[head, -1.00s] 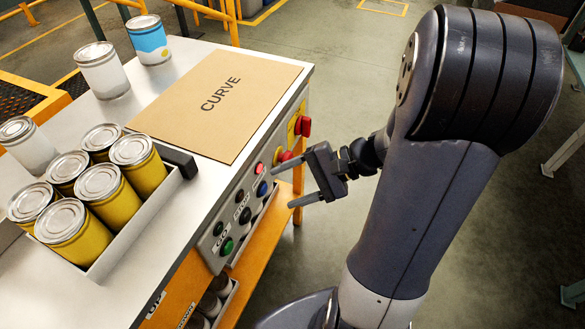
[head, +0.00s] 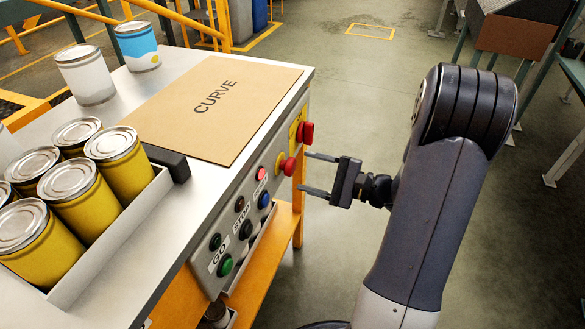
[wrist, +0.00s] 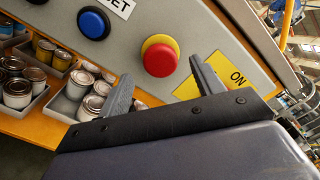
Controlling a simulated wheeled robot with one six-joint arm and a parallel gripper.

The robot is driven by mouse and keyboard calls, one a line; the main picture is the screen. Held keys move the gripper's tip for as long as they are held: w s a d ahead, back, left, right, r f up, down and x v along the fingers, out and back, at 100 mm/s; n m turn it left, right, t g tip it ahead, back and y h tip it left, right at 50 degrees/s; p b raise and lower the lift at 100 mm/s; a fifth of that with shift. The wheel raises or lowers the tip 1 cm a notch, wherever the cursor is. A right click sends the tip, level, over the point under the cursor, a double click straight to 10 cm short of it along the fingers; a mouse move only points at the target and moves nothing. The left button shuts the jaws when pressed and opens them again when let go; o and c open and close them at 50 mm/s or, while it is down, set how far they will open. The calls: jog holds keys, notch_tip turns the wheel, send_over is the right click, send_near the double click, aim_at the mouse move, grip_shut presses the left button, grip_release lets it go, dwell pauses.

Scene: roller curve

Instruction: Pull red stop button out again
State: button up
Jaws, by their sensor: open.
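The red stop button (head: 287,166) is a round mushroom head on a yellow ring, on the grey control panel (head: 217,250) at the table's side. In the wrist view, the red stop button (wrist: 159,60) sits between my fingers, with its yellow ring showing at the upper left. My gripper (head: 304,172) is open and empty, with its fingers pointing at the panel. In the head view, the fingertips are just right of the button, with a small gap. In the wrist view, my gripper (wrist: 160,71) has one finger on each side of the button; contact cannot be told.
A red knob (head: 306,132) by a yellow ON plate (wrist: 232,80) is close to the right finger. A blue button (head: 264,200), a lit red lamp (head: 261,174) and a green button (head: 225,264) are on the panel. Yellow cans (head: 66,194) stand on the table.

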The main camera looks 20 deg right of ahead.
aim_at(294, 168)
jog(key=shift+x, duration=2.6)
